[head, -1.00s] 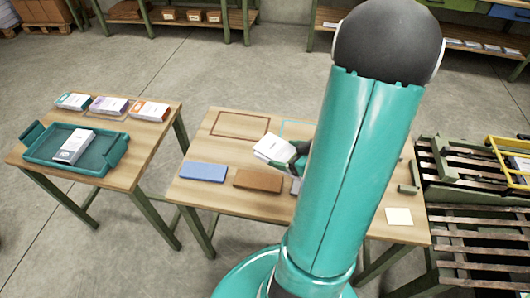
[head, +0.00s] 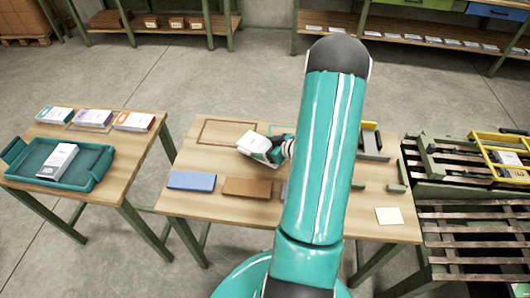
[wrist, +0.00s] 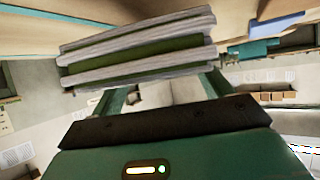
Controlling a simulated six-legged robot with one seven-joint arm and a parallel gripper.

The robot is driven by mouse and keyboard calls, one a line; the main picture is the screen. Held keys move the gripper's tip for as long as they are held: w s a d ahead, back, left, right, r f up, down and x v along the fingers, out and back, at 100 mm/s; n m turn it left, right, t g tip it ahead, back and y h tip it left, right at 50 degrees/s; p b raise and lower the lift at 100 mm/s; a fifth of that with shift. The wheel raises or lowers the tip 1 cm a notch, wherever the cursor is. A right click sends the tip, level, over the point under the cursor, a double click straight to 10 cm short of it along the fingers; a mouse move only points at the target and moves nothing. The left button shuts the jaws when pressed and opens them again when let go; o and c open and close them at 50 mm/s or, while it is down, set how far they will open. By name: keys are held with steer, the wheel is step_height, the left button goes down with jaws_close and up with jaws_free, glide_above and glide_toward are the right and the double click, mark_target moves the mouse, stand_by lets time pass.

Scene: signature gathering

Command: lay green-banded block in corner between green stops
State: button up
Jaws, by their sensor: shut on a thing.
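The held block (head: 254,143) is white on top in the head view, above the middle table. In the wrist view it is a stack of pale layers with green bands (wrist: 140,50). Low grey-green stops stand at the table's right side: one short bar (head: 397,188) near the edge and a taller angled piece (head: 374,153) farther back. My arm hides part of that area, so the corner between stops is only partly visible.
A green tray (head: 103,166) holding a white block sits on the left table. Pallets (head: 460,228) stand at right.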

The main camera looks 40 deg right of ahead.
steer(key=shift+f, duration=1.6)
steer(key=shift+f, duration=0.15)
steer(key=o, duration=1.3)
steer(key=shift+o, duration=0.2)
steer(key=shift+d, duration=0.1)
steer(key=shift+r, duration=0.2)
steer(key=v, duration=1.1)
steer(key=shift+s+r, duration=0.2)
steer(key=shift+s, duration=0.15)
